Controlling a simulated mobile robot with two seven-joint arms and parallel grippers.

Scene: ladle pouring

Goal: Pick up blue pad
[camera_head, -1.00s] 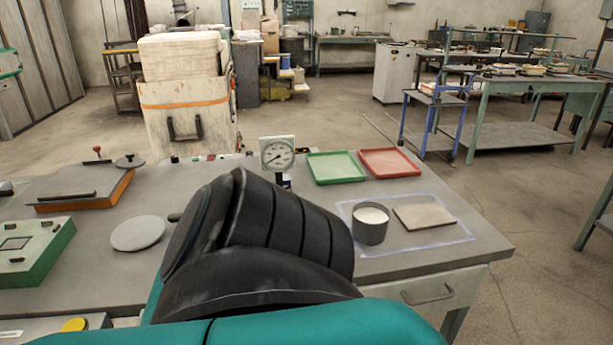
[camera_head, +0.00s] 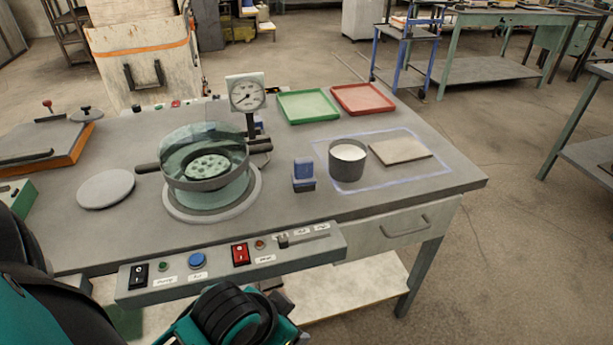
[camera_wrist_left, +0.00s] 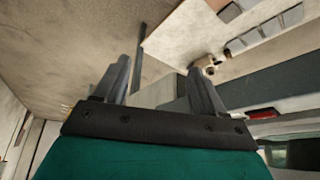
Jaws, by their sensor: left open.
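A small blue pad (camera_head: 303,169) stands upright in a dark holder or base on the grey worktable (camera_head: 110,225). It is between the round glass-walled vessel and the grey cup. Teal and black parts of my arms show at the lower left and bottom middle of the head view, with no fingers visible there. My left gripper (camera_wrist_left: 160,68) shows in the left wrist view with its two dark fingers apart and nothing between them. The blue pad cannot be made out in that view. My right gripper is not in view.
Near the pad are the glass-walled vessel (camera_head: 206,165), a grey cup with white contents (camera_head: 347,162) and a flat tan plate (camera_head: 400,150). A gauge (camera_head: 247,92), green tray (camera_head: 308,106) and red tray (camera_head: 362,99) stand behind. A switch panel (camera_head: 220,267) lines the front edge.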

